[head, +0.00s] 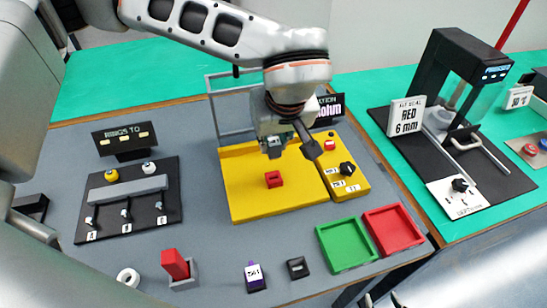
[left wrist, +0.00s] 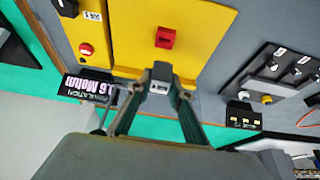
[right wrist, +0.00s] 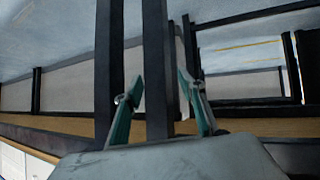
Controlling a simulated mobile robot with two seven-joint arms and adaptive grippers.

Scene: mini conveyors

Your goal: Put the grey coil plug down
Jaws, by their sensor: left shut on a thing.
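My left gripper (head: 291,147) is above the back part of the yellow board (head: 245,200). It is shut on the grey coil plug (head: 272,146), a small grey block between the fingertips. In the left wrist view the plug (left wrist: 159,88) shows a pale face with dark marks, and the fingers hide part of it. The plug looks held above the board; I cannot tell the exact gap. A red square piece (head: 273,180) sits on the board in front of the gripper. My right gripper (right wrist: 154,85) is open, with dark posts behind its fingers.
A green tray (head: 346,268) and a red tray (head: 420,241) lie at the board's right front. A red block (head: 175,264), a purple-black piece (head: 254,287) and a small black piece (head: 297,268) stand along the front.

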